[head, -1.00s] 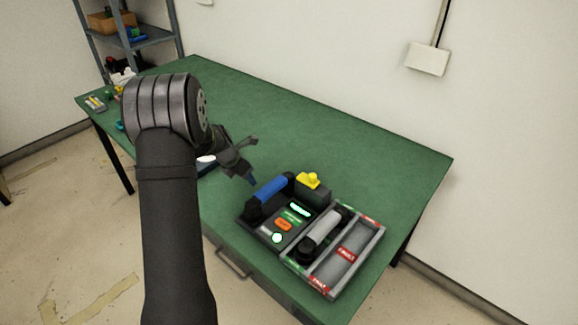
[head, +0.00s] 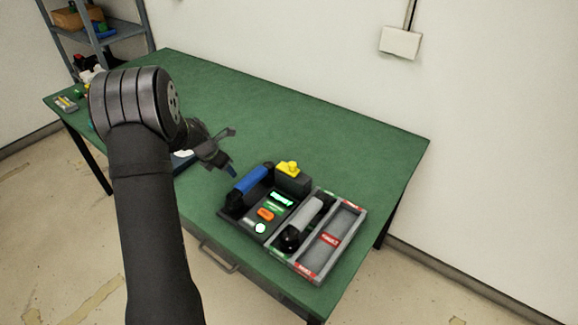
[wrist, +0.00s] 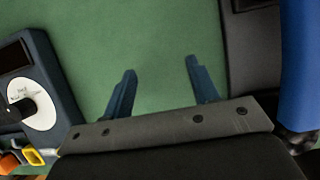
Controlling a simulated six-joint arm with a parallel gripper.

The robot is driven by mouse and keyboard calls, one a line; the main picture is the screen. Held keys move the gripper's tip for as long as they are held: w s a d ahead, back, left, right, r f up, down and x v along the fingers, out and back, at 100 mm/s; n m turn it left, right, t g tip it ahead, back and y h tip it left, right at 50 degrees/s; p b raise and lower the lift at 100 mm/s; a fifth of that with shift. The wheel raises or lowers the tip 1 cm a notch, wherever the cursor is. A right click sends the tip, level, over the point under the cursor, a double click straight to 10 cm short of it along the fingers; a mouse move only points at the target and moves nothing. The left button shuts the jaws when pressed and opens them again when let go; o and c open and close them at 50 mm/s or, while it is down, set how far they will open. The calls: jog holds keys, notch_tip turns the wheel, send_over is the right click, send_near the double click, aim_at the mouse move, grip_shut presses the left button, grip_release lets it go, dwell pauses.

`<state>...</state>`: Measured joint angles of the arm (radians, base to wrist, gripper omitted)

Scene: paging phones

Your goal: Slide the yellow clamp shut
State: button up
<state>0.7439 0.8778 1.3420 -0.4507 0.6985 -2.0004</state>
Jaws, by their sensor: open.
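The yellow clamp (head: 289,168) sits on top of a dark block at the back of a black console (head: 252,228) in the head view. A blue handset (head: 250,180) lies along the console's left side. My gripper (head: 232,150) is open and empty, above the table to the left of the clamp and behind the handset. In the wrist view the two fingers of my gripper (wrist: 158,82) stand apart over bare green table. The blue handset (wrist: 300,65) shows at the right edge there. The clamp is not visible in the wrist view.
A grey tray (head: 357,225) with a red label and a grey handset (head: 304,222) stands right of the console. A dark blue device with a white dial (wrist: 35,105) lies left of my gripper. The green table (head: 330,130) is clear behind the console.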

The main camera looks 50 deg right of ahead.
jog(key=shift+c, duration=0.4)
jog(key=shift+s+d+r, duration=0.15)
jog(key=shift+d+r, duration=0.05)
jog(key=shift+c, duration=0.5)
jog(key=s+d+r+m, duration=0.3)
jog(key=s+d+r, duration=0.1)
jog(key=r, duration=0.1)
notch_tip(320, 180, up, 21)
jog(key=m+y, duration=0.4)
jog(key=m, duration=0.8)
send_over(292, 164)
notch_tip(292, 164, down, 17)
jog(key=shift+d, duration=0.1)
grip_shut()
